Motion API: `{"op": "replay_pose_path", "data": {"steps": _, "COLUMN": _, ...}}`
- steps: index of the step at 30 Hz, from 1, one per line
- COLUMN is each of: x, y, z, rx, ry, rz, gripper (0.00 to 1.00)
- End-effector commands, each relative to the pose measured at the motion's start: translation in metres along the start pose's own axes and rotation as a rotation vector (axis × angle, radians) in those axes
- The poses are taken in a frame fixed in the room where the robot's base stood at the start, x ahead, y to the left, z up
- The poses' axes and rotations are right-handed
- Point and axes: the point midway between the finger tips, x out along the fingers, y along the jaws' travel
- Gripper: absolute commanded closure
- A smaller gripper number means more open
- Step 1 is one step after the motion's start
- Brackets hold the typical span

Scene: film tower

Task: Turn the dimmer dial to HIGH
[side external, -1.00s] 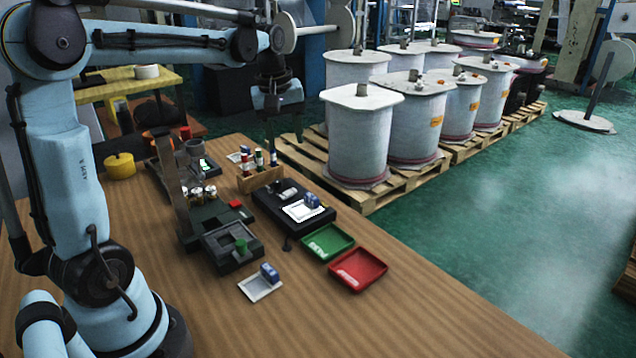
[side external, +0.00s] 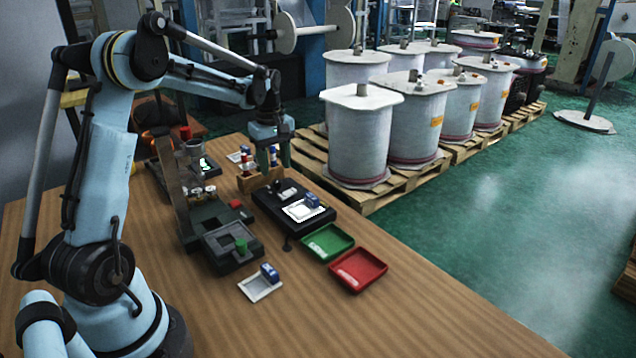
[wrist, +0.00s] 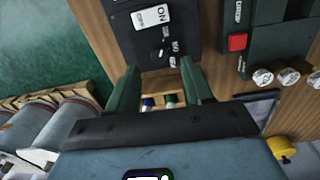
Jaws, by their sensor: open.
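The dimmer dial (wrist: 163,42) is a small dark knob with a white mark on the black light box (wrist: 135,45), near the top of the wrist view. Small white labels lie beside it, too small to read. In the side view the black box (side external: 327,226) has a lit white panel (side external: 300,211) and dark controls at its far end. My gripper (wrist: 160,88) is open and empty, its two green fingers apart. In the side view my gripper (side external: 270,160) hangs above the wooden rack, just beyond the box's far end, apart from the dial.
The wooden rack (side external: 246,184) with small bottles stands beneath my gripper. A dark device with a red button (side external: 235,204) stands left of the box. Green (side external: 328,242) and red (side external: 359,269) trays lie in front. The table's right front is clear.

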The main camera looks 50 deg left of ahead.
Motion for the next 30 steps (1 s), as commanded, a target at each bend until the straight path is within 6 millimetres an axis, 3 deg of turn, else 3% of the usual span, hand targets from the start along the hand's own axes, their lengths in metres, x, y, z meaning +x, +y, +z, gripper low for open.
{"op": "replay_pose_path", "data": {"steps": 3, "x": 0.019, "y": 0.0, "z": 0.0, "rx": 0.001, "ry": 0.0, "rz": 0.0, "gripper": 0.49}}
{"op": "replay_pose_path", "data": {"steps": 9, "x": 0.037, "y": 0.0, "z": 0.0, "rx": 0.001, "ry": 0.0, "rz": 0.0, "gripper": 0.49}}
{"op": "replay_pose_path", "data": {"steps": 20, "x": 0.041, "y": 0.0, "z": 0.0, "rx": 0.001, "ry": 0.0, "rz": 0.0, "gripper": 0.51}}
{"op": "replay_pose_path", "data": {"steps": 30, "x": 0.041, "y": 0.0, "z": 0.0, "rx": 0.001, "ry": 0.0, "rz": 0.0, "gripper": 1.0}}
